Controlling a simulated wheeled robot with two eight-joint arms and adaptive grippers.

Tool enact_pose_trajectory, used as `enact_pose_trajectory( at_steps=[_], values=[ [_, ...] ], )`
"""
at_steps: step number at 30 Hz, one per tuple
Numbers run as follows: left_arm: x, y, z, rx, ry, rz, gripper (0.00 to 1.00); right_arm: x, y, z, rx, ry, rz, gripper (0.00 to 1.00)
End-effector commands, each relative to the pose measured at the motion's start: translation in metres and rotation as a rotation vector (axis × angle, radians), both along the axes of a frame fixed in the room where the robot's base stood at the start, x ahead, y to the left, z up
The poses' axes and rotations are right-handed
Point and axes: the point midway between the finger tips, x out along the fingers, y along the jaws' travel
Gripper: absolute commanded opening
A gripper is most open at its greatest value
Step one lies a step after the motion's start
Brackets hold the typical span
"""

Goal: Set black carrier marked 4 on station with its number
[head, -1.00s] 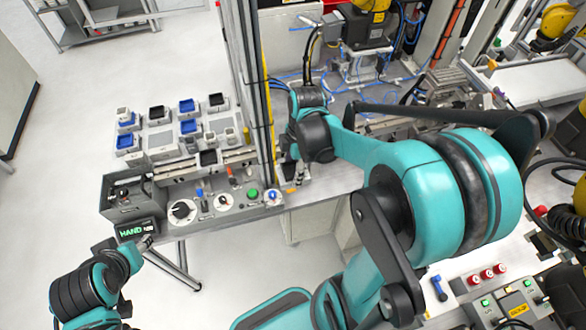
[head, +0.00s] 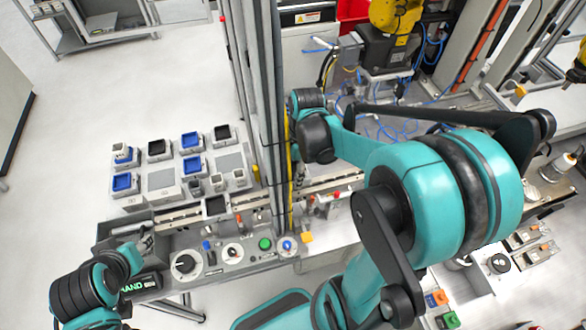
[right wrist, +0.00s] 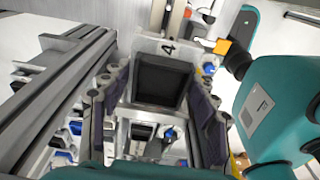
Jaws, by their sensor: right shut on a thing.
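In the right wrist view the black carrier (right wrist: 160,80), a square open tray, sits between the two fingers of my right gripper (right wrist: 160,105), which is shut on it. A dark "4" (right wrist: 167,48) shows on a pale surface just beyond the carrier; I cannot tell whether that surface is below it or touching it. In the head view my right gripper is mostly hidden behind its arm and the upright posts, and the carrier cannot be made out. My left gripper (head: 146,240) is at the left, over the bench's front left corner; its finger opening is too small to judge.
The bench holds several blue trays (head: 192,140) and black trays (head: 222,133), plus another black tray (head: 214,205) by the rail. A control panel (head: 232,252) with knobs runs along its front. Tall grey posts (head: 265,110) stand close beside my right arm. Open floor lies left.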

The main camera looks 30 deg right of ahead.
Motion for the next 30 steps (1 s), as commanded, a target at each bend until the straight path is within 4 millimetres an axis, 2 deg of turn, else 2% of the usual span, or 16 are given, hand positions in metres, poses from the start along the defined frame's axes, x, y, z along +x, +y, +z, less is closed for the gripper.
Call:
enact_pose_trajectory(
  at_steps=[8,24,30],
  values=[
    [0.000,0.000,-0.005,0.000,0.000,0.000,0.43,0.000,0.000,-0.006,0.000,0.000,0.000,0.20],
    [0.000,0.000,-0.051,0.000,0.000,0.000,0.43,0.000,0.000,-0.061,0.000,0.000,0.000,0.20],
    [0.000,0.000,-0.057,0.000,0.000,0.000,0.43,0.000,0.000,-0.069,0.000,0.000,0.000,0.20]
  ],
)
